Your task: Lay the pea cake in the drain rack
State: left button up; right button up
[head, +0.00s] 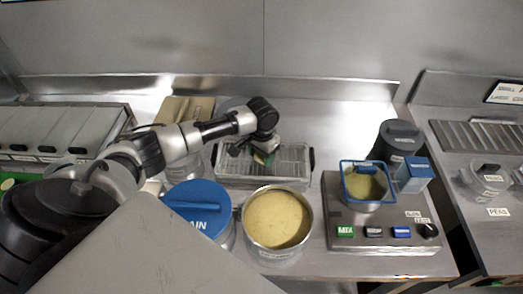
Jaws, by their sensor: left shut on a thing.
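The drain rack (292,162) is a shallow metal tray with wire bars and dark end handles, in the middle of the counter in the head view. My left gripper (261,153) reaches over its left half from the left, pointing down. It is shut on a small green and tan piece, which looks like the pea cake (263,158). The gripper hides part of the cake. I cannot tell whether the cake touches the bars. My right gripper is not in view.
A round pot of yellowish batter (277,220) and a blue-lidded container (197,208) stand in front of the rack. At right are a control unit (385,235) with a blue-rimmed container (364,181) and a dark lidded canister (399,139). The rack's right half is clear.

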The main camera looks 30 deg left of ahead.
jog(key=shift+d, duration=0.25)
pick_arm(q)
jog(key=o, duration=0.8)
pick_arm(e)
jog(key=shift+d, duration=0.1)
